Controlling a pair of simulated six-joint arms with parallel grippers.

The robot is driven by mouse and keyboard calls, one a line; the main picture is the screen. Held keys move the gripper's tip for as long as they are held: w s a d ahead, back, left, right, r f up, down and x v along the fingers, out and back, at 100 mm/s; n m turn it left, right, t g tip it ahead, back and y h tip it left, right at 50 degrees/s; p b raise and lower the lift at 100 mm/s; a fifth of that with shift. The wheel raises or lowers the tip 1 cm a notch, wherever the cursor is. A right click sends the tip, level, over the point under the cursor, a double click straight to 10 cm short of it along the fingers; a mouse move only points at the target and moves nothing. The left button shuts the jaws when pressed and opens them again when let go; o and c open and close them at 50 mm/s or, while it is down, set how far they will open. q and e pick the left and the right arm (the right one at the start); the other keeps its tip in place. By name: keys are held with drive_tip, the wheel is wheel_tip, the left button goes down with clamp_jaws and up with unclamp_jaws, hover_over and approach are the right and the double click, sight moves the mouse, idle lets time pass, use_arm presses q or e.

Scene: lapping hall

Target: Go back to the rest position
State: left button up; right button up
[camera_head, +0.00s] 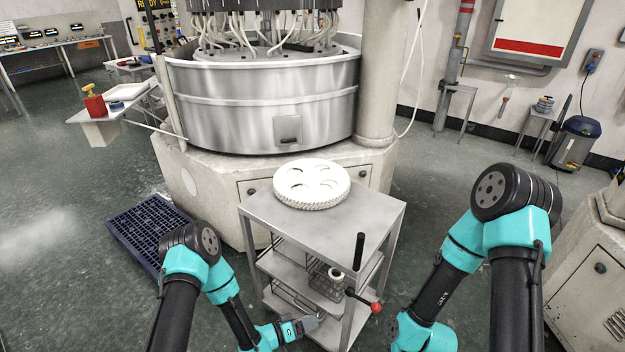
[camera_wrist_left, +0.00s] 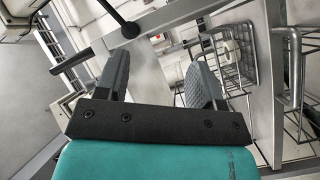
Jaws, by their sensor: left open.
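My left gripper (camera_head: 308,324) is low beside the lower shelves of the steel cart (camera_head: 375,212), near the bottom of the head view. In the left wrist view its two grey fingers (camera_wrist_left: 160,72) stand apart with nothing between them. Beyond them are the cart's metal frame and a wire basket (camera_wrist_left: 232,62). My right arm (camera_head: 440,285) is bent at the right of the cart. Its gripper is outside the head view.
A black upright handle (camera_head: 359,250) and a red-knobbed lever (camera_head: 376,307) are at the cart's near right. The large round machine (camera_head: 262,105) stands behind. A dark blue slatted pallet (camera_head: 140,228) lies left.

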use_arm(q)
drive_tip(key=s+a+n+g+y, duration=0.2)
drive_tip(key=s+a+y, duration=0.2)
drive_tip(key=a+y, duration=0.75)
drive_tip(key=s+a+r+n+g, duration=0.1)
drive_tip(key=s+a+r+g, duration=0.3)
drive_tip(key=s+a, duration=0.5)
drive_tip(key=shift+s+a+r+n, duration=0.3)
drive_tip(key=shift+s+a+r, duration=0.1)
drive_tip(key=shift+s, duration=0.6)
